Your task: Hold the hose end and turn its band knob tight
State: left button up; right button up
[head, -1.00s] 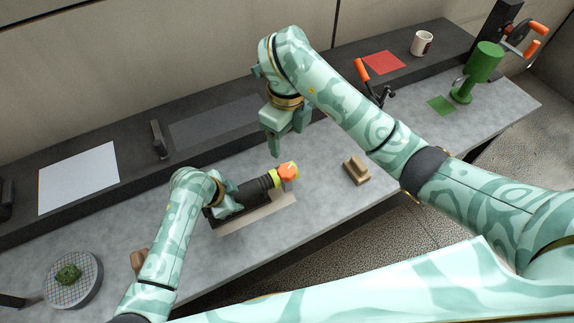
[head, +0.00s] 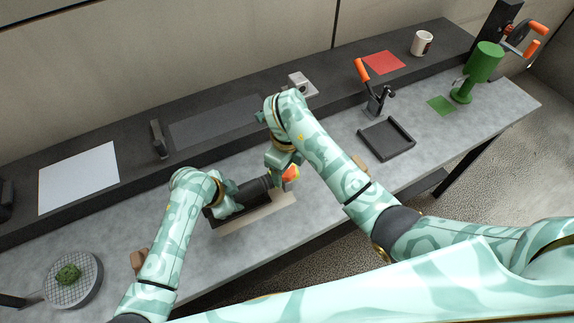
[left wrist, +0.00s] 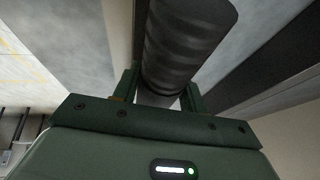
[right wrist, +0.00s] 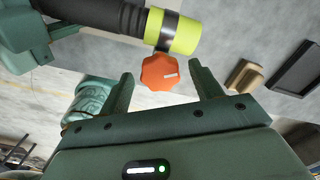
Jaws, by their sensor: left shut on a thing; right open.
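The black ribbed hose (head: 253,190) lies above a beige strip on the grey counter. My left gripper (head: 229,205) is shut around it; the left wrist view shows the hose (left wrist: 187,45) between the fingers (left wrist: 160,88). In the right wrist view, the hose end (right wrist: 182,33) is yellow-green with a metal band (right wrist: 166,28) around it. The orange band knob (right wrist: 159,72) has a pale mark and sits just beyond my open right gripper (right wrist: 165,80), roughly between its fingertips. In the head view, my right gripper (head: 281,160) partly hides the knob (head: 291,173).
A wooden block (right wrist: 245,76) and a black tray (head: 386,138) lie to the right of the hose end. A black stand with an orange handle (head: 377,100), a red sheet (head: 384,62) and a mug (head: 421,43) stand further back. A mesh-topped dish (head: 72,279) is at left.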

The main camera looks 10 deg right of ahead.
jog(key=c, duration=1)
jog(key=shift+a+m, duration=0.1)
jog(key=shift+m, duration=1.4)
jog(key=o, duration=1)
